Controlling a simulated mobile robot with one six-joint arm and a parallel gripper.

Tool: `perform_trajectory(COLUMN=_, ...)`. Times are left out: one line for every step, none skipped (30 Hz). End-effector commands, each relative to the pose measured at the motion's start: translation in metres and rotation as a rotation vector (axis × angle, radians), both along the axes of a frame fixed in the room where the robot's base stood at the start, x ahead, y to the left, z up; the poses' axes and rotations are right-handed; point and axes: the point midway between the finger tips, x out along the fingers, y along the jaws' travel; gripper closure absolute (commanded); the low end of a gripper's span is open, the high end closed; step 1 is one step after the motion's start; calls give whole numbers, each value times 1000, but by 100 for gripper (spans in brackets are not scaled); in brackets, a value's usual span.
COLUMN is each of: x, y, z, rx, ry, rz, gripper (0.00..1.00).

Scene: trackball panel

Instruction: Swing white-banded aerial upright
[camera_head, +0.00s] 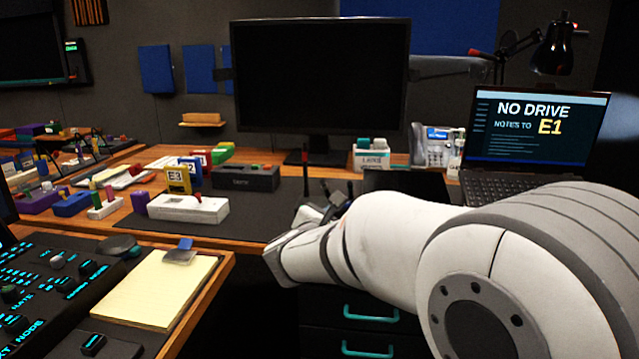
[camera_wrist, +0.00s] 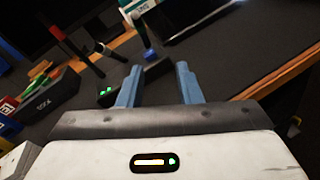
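My gripper (camera_wrist: 158,68) is open, with its two blue-grey fingers apart and nothing seen gripped between them. A dark aerial with a red band (camera_wrist: 57,33) rises tilted at the upper left of that view. In the head view a dark upright stick (camera_head: 306,176) shows beside my gripper (camera_head: 338,203); my arm hides the box.
A monitor (camera_head: 321,75) stands behind, with an open laptop (camera_head: 541,130) at the right. A white labelled box (camera_head: 372,156) is at the back. Bare dark mat lies right of the fingers.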

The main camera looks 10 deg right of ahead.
Motion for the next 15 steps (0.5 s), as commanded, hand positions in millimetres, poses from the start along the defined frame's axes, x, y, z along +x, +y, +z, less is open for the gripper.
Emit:
perform_trajectory(x=10, y=13, z=9, rx=-70, ry=-4, rz=53, gripper=68)
perform_trajectory(x=15, y=20, z=13, rx=-107, ry=-7, rz=80, gripper=68)
perform_trajectory(x=20, y=28, z=19, rx=-150, ry=-11, rz=110, gripper=68)
perform_trajectory(x=23, y=32, z=22, rx=-176, ry=-14, rz=129, gripper=68)
perform_trajectory(x=25, y=36, z=24, rx=-197, ry=-17, rz=143, gripper=68)
perform_trajectory(x=28, y=40, z=26, rx=-219, ry=-19, rz=157, gripper=68)
perform_trajectory(x=29, y=42, z=27, rx=-232, ry=-20, rz=165, gripper=68)
perform_trajectory(x=32, y=43, z=28, rx=-241, ry=-21, rz=172, gripper=68)
perform_trajectory(x=35, y=43, z=28, rx=-246, ry=-22, rz=175, gripper=68)
perform_trajectory(x=38, y=43, z=28, rx=-249, ry=-23, rz=176, gripper=68)
perform_trajectory(x=41, y=41, z=28, rx=-250, ry=-24, rz=176, gripper=68)
perform_trajectory(x=46, y=38, z=27, rx=-250, ry=-24, rz=175, gripper=68)
perform_trajectory(x=50, y=36, z=27, rx=-249, ry=-23, rz=176, gripper=68)
perform_trajectory(x=55, y=34, z=27, rx=-249, ry=-24, rz=174, gripper=68)
perform_trajectory(x=61, y=31, z=26, rx=-248, ry=-23, rz=174, gripper=68)
